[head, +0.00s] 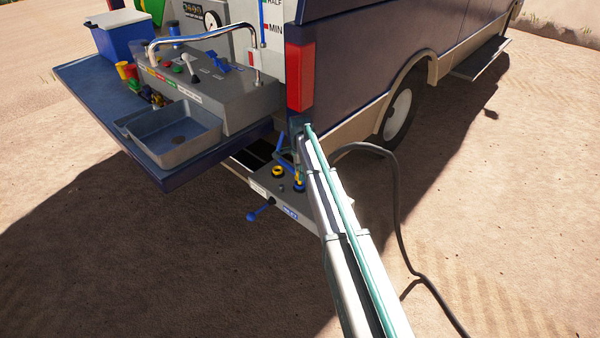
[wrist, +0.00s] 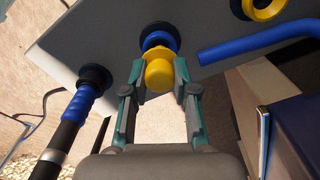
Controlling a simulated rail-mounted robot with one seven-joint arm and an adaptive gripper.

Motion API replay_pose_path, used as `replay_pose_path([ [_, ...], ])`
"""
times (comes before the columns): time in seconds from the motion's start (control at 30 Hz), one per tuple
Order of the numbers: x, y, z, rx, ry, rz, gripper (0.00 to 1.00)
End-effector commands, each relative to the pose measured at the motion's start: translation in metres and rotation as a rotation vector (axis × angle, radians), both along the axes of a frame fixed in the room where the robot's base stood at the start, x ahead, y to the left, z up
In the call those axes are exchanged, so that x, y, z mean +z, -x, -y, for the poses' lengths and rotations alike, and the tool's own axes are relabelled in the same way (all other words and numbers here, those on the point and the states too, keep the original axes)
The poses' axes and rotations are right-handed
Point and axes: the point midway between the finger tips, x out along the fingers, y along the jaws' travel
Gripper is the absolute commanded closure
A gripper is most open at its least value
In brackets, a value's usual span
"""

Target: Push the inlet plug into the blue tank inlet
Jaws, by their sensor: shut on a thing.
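The yellow inlet plug (wrist: 159,74) is between the two fingers of my gripper (wrist: 159,82) in the wrist view. The gripper is shut on it. The plug lines up with the blue inlet (wrist: 160,40), a blue ring in a black collar on the grey panel (wrist: 110,37). The plug's far end meets or overlaps the blue ring; I cannot tell how deep it sits. In the head view the panel (head: 262,187) is low behind the vehicle, and my arm hides most of the gripper.
In the wrist view, a black hose with a blue connector (wrist: 88,97) is at left. A yellow ring fitting (wrist: 262,8) and blue bar (wrist: 255,47) are at right. In the head view, a shelf with a sink (head: 172,138) overhangs the panel; a dark hose (head: 396,210) trails at right.

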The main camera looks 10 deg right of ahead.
Motion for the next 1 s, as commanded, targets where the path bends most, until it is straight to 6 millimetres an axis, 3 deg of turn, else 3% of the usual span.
replay_pose_path([
  [1.0,-0.015,0.0,0.0,0.0,0.0,0.0,0.96],
])
